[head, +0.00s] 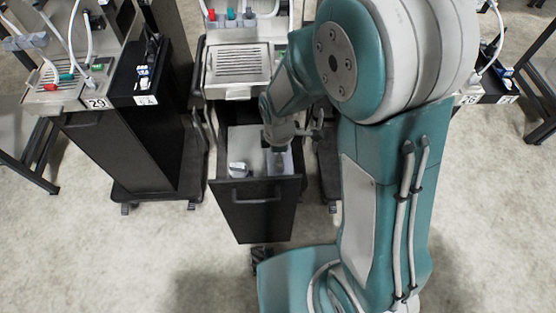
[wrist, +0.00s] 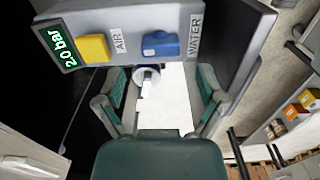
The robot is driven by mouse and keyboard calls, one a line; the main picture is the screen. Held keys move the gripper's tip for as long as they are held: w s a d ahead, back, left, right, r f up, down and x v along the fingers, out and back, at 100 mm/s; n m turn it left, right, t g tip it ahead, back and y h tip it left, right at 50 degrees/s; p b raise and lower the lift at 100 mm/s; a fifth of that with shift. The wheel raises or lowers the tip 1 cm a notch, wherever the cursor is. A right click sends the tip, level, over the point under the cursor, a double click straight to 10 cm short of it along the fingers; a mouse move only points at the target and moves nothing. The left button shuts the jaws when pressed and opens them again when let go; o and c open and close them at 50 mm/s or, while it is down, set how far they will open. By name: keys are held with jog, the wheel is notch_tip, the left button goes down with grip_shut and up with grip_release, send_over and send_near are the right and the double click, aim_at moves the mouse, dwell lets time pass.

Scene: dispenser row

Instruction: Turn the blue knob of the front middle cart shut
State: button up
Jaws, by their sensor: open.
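In the wrist view, the blue knob (wrist: 160,44) sits on a grey panel (wrist: 130,17), beside the label WATER. My gripper (wrist: 160,82) is open, its two green-and-grey fingers spread wide below the panel, with the knob ahead of the gap between them. No contact with the knob shows. In the head view, my arm reaches down over the open drawer (head: 254,213) of the front middle cart (head: 238,67), and my gripper (head: 280,148) shows small there, partly hidden by my arm. I cannot tell this blue knob in the head view.
A yellow knob (wrist: 94,47) labelled AIR and a display (wrist: 61,46) reading 2.0 bar are left of the blue knob. A short round spout (wrist: 147,78) hangs below it. A cart marked 29 (head: 96,103) stands left. The floor in front is clear.

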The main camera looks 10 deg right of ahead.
jog(key=shift+d+f, duration=0.35)
jog(key=shift+f, duration=0.3)
jog(key=shift+d+f, duration=0.3)
jog(key=shift+f, duration=0.8)
jog(key=shift+a+f, duration=0.1)
jog(key=shift+a, duration=0.5)
jog(key=shift+d, duration=0.15)
jog(key=c, duration=1)
jog(key=shift+d, duration=0.15)
jog(key=shift+c, duration=0.7)
